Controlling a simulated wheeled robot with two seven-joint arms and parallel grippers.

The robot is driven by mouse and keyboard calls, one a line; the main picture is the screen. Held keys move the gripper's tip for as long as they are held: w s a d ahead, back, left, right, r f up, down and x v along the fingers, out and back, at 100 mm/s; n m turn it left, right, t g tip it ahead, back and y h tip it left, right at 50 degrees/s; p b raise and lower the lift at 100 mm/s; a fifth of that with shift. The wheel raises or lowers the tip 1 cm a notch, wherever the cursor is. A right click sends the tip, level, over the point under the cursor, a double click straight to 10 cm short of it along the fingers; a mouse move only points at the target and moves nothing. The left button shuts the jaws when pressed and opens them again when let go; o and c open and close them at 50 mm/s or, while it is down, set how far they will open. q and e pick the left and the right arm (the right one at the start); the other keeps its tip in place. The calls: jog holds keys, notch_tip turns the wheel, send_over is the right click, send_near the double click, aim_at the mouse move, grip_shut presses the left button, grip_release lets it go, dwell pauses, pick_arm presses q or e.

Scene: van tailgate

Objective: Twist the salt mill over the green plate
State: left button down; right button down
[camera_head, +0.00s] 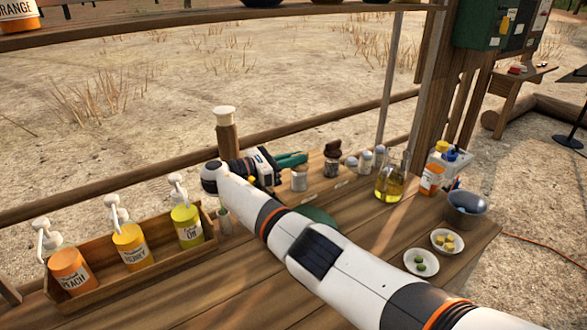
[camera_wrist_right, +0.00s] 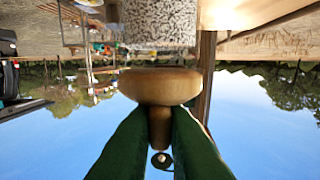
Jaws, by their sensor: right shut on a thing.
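My right gripper (camera_head: 290,161) reaches in from the lower right, with its green fingers at the back of the counter. In the right wrist view its fingers (camera_wrist_right: 160,148) are shut on the wooden knob of the salt mill (camera_wrist_right: 160,87). The mill has a light wooden top and a speckled grey-white body, cut off by the frame edge. The green plate (camera_head: 320,215) lies nearer, mostly hidden by my right arm. My left gripper is out of view.
An oil flask (camera_head: 391,182) is farther right. A crate (camera_head: 150,268) of pump bottles is left. Small white plates (camera_head: 421,272) and a bowl (camera_head: 467,203) are at right.

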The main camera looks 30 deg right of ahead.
aim_at(294, 155)
jog(key=shift+g, duration=0.3)
jog(key=c, duration=1.5)
grip_release()
jog(key=shift+d, duration=0.1)
notch_tip(294, 155, up, 10)
jog(key=shift+r+b, duration=0.1)
jog(key=shift+b, duration=0.4)
